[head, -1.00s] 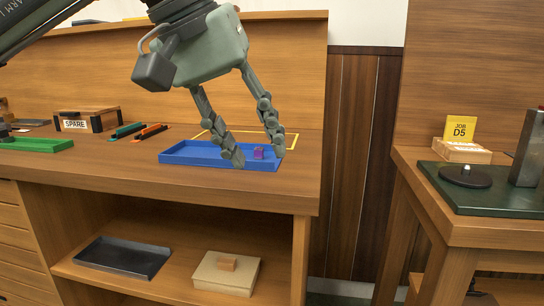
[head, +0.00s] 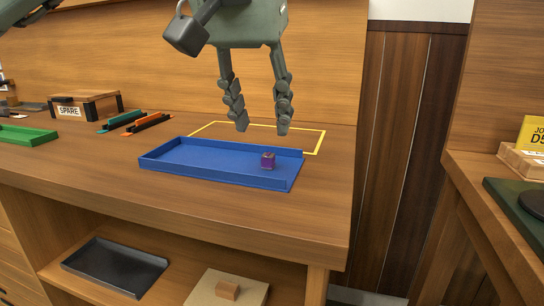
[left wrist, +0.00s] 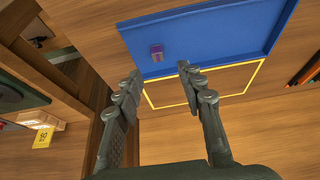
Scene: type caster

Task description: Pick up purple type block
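The purple type block (head: 267,160) is a small cube with a lighter brownish top. It sits inside the blue tray (head: 165,177), near the tray's right end. The block also shows in the left wrist view (left wrist: 157,52), beyond my fingertips and roughly between their lines. My left gripper (head: 262,130) is open and empty, with its fingertips above and behind the block in the head view. It also shows open in the left wrist view (left wrist: 160,75). My right gripper is in neither view.
A yellow outline (head: 315,141) marks the bench behind the tray. A SPARE box (head: 85,105), orange and teal pieces (head: 135,121) and a green tray (head: 25,135) lie to the left. The lower shelf holds a dark tray (head: 115,267). A second table (head: 500,185) stands right, across a gap.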

